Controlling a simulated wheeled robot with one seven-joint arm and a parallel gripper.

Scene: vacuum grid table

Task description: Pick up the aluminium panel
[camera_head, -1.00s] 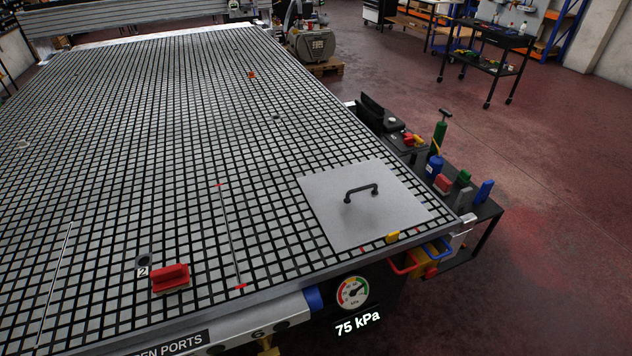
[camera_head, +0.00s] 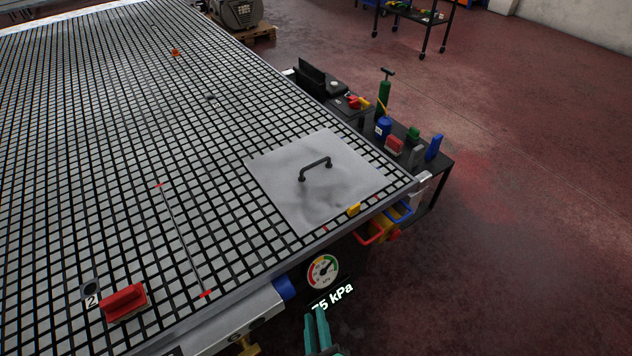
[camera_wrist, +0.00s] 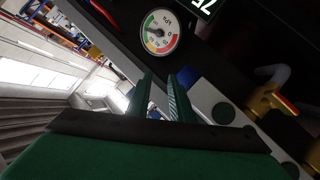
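The aluminium panel (camera_head: 278,178) is a flat grey square plate lying on the grid table at its near right corner. A dark bar handle (camera_head: 316,166) stands up from its middle. My gripper (camera_head: 317,322) is at the bottom of the head view, in front of the table's near edge and apart from the panel. In the wrist view its two green fingers (camera_wrist: 161,84) have a gap between them and nothing in it. The panel does not show in the wrist view.
A yellow piece (camera_head: 353,209) sits at the panel's near edge. A pressure gauge (camera_head: 322,271) is below the table edge. A side cart (camera_head: 432,165) with bottles and tools stands right.

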